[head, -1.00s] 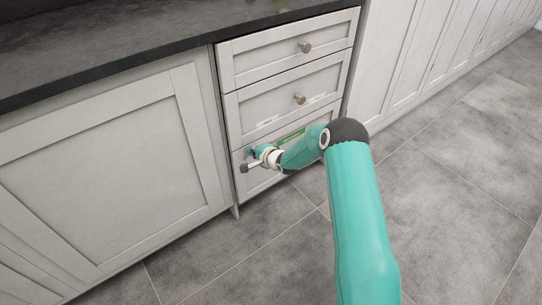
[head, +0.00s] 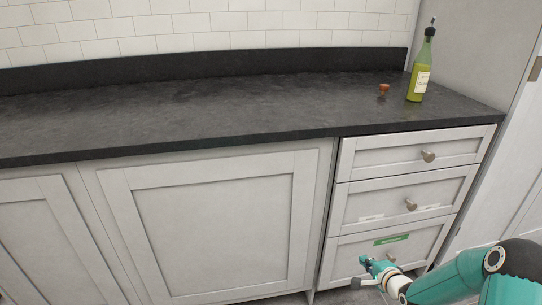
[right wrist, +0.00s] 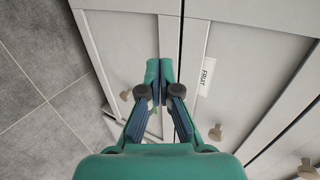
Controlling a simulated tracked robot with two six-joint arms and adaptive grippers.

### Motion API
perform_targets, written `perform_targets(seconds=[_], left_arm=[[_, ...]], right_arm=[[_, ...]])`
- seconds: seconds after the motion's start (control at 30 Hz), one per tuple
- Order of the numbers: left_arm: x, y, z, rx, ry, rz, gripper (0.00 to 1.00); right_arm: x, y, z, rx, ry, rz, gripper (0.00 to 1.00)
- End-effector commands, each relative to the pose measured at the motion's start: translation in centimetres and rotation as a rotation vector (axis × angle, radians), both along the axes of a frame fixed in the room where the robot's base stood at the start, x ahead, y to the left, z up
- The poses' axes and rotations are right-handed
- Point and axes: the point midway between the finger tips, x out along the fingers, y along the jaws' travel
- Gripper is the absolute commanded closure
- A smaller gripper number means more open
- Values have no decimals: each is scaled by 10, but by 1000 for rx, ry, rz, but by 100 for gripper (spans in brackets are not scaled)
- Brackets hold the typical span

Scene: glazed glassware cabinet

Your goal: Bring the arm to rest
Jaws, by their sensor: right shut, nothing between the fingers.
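My right arm (head: 448,279) reaches in from the lower right of the head view. Its gripper (head: 366,264) is in front of the bottom drawer (head: 346,251), near that drawer's knob. In the right wrist view the gripper's fingertips (right wrist: 159,70) are together with nothing between them, close to the pale drawer fronts. I cannot tell whether they touch. My left gripper is not in view.
The drawers look shut; the middle drawer (head: 372,204) is above the bottom one, which has a green label (head: 391,239). A bottle (head: 418,84) and a small reddish-brown object (head: 384,89) stand on the dark worktop (head: 200,110). A FRUIT label (right wrist: 206,77) shows in the wrist view.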

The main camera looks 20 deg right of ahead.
Motion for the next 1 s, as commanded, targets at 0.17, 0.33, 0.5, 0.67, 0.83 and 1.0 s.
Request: perform_targets(seconds=[0.17, 0.33, 0.5, 0.67, 0.83, 1.0], left_arm=[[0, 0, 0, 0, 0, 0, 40], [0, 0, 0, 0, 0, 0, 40], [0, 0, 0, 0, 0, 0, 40], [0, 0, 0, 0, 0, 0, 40], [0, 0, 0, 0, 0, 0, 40], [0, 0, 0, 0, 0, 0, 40]], right_arm=[[18, 60, -4, 28, 3, 104, 100], [-2, 167, -41, 103, 130, 246, 100], [-78, 261, -89, 1, 359, 503, 100], [-173, 305, -120, -172, 558, 829, 100], [-235, 309, -129, -299, 651, 1094, 100], [-257, 308, -130, -415, 638, 1311, 100]])
